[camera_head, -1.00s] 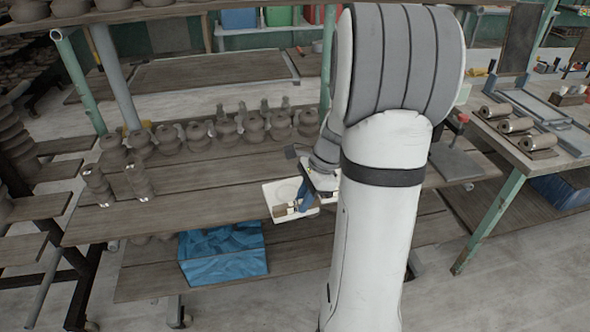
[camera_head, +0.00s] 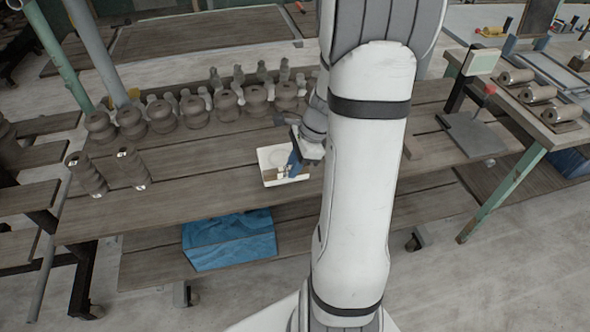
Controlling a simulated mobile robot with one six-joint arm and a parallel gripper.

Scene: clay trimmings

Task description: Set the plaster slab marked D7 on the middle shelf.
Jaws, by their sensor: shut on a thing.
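A white slab (camera_head: 270,156) with a faint round mark is in my gripper (camera_head: 293,168), left of my arm's white column. My gripper is shut on its right part, and its blue fingers cover some of it. No D7 marking can be read at this size. The slab lies flat over the middle shelf (camera_head: 200,180), a wooden plank shelf, inside its front edge. I cannot tell whether it touches the planks or hangs just above them.
A row of dark clay pots (camera_head: 193,108) stands behind the slab, with two stacked pieces (camera_head: 87,176) at the left. A blue wrapped block (camera_head: 230,240) sits on the lower shelf. Bare planks lie left of the slab. A table with rolls (camera_head: 537,94) is at right.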

